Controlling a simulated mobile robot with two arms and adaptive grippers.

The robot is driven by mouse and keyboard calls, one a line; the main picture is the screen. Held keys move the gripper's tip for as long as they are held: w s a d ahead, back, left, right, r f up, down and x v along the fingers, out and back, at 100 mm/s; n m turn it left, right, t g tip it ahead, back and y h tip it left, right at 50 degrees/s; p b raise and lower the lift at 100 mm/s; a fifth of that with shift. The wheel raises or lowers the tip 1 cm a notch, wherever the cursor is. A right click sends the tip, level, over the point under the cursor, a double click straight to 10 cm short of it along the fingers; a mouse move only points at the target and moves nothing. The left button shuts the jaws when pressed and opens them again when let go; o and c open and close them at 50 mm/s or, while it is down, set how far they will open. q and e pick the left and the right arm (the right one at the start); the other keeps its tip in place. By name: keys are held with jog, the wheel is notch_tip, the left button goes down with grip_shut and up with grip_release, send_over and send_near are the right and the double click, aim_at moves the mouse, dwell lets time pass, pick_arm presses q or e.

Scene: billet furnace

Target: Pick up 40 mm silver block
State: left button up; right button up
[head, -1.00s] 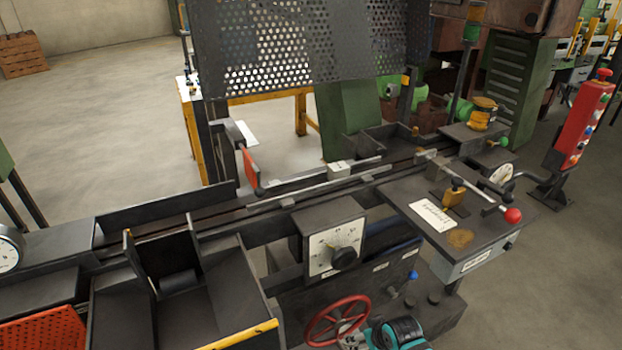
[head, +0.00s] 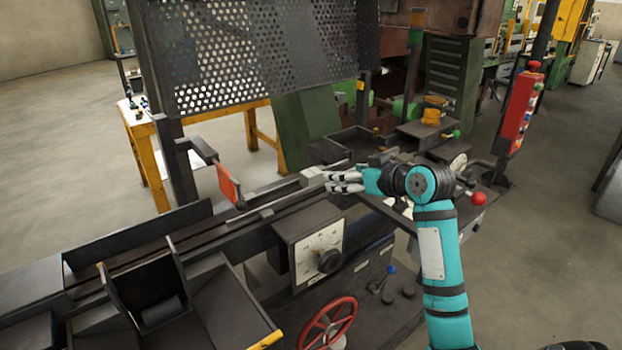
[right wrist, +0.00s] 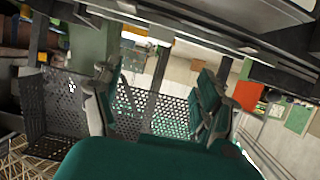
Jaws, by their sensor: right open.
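The silver block (head: 313,175) is a small light-grey cube sitting on the rail of the dark machine in the head view. My right gripper (head: 329,182) points left, with its fingertips close beside the block's right side. Its fingers hide part of the rail, and I cannot tell whether they touch the block. In the right wrist view the gripper (right wrist: 158,85) shows two spread fingers with nothing between them. I cannot make out the block there. My left gripper is not in view.
A red flag-like plate (head: 228,184) stands left of the block. A perforated guard (head: 250,60) hangs behind the rail. A dial box (head: 312,252), a red handwheel (head: 328,322) and a red-knobbed lever (head: 479,199) are at the front. A red button post (head: 522,108) stands right.

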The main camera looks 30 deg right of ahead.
aim_at(313, 173)
jog(key=p+x, duration=0.2)
jog(key=x, duration=0.8)
jog(key=shift+w+a+f, duration=0.1)
jog(key=shift+w+f, duration=0.1)
jog(key=p+x, duration=0.1)
jog(key=x, duration=0.3)
jog(key=shift+w+d+f+p, duration=0.1)
jog(key=shift+d+f+p, duration=0.2)
jog(key=shift+f+p, duration=0.1)
jog(key=shift+w+f, duration=0.25)
jog(key=shift+w, duration=0.15)
jog(key=c, duration=1.3)
jog(key=shift+c, duration=0.8)
jog(key=shift+r, duration=0.15)
